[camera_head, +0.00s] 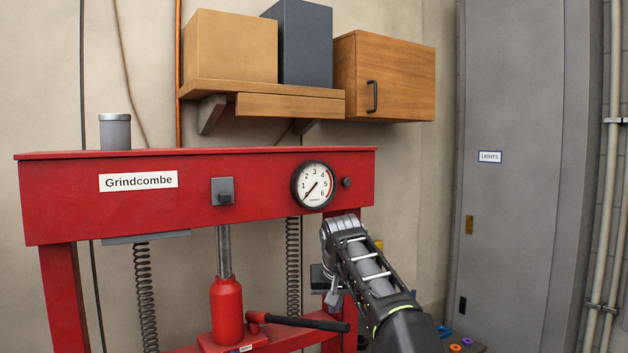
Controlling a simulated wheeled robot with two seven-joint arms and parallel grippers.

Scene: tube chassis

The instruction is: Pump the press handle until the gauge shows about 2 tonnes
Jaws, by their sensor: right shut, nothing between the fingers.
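The red press carries a round white gauge (314,185) with numbers 1 to 6. Its needle points to the lower left, below the 1. The red bottle jack (227,311) stands under the beam with its rod upright. The pump handle (302,322) has a black grip and runs right from a red socket, nearly level. My right gripper (333,299) is shut and empty, just above the outer part of the handle, in front of the press's right post. It seems apart from the handle; part of it is hidden by my forearm. My left gripper is out of view.
The red press beam (80,205) spans above the jack, with a grey can (115,131) on top. Coil springs (145,297) hang on both sides. A wall shelf (290,104) holds boxes. A grey cabinet (510,220) stands right. Small coloured rings (467,341) lie low at right.

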